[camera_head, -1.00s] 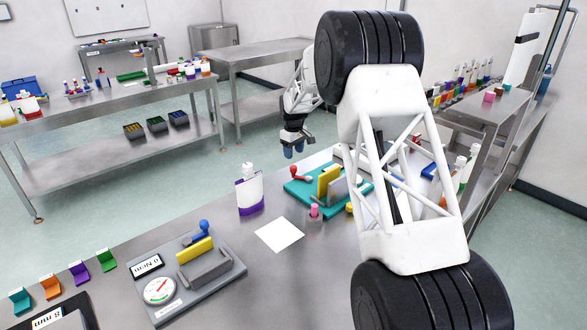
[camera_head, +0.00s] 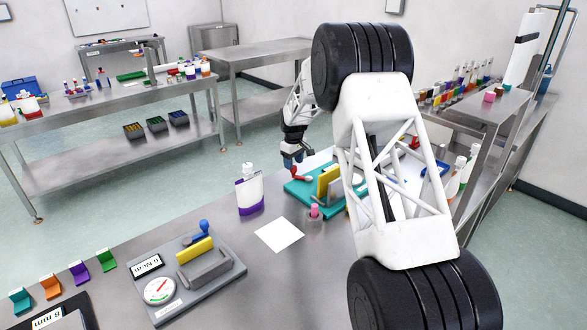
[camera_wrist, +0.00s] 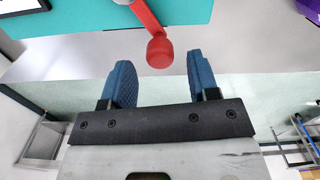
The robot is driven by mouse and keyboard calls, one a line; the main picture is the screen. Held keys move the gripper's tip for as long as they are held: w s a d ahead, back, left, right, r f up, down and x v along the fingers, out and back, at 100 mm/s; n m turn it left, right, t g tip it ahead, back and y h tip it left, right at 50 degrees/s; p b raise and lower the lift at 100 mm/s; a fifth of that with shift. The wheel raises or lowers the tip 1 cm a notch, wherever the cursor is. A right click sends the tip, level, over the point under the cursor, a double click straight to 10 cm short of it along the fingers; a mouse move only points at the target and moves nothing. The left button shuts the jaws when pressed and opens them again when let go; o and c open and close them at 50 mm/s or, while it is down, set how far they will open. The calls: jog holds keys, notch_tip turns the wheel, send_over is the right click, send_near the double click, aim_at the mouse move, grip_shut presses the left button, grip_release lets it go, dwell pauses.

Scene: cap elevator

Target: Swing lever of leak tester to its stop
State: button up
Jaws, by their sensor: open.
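A teal-based device (camera_head: 299,194) with a red lever (camera_head: 303,176) and a yellow block (camera_head: 328,179) stands on the steel bench; I take it as the leak tester. In the wrist view the lever's red ball knob (camera_wrist: 160,53) points from the teal base (camera_wrist: 90,12) toward my gripper. My gripper (camera_head: 291,161) is at the far edge of the device, close to the knob. In the wrist view its blue fingers (camera_wrist: 161,68) are apart, one on each side of the knob's line, with nothing clamped. The knob lies near the fingertips; contact is not visible.
A grey fixture (camera_head: 190,272) with a gauge, yellow block and blue lever stands front left. A white-and-purple bottle (camera_head: 250,190), white sheet (camera_head: 279,234) and small pink-topped vial (camera_head: 314,215) are nearby. My arm covers the device's right side. A shelf with bottles stands right.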

jog(key=shift+f, duration=1.45)
grip_shut()
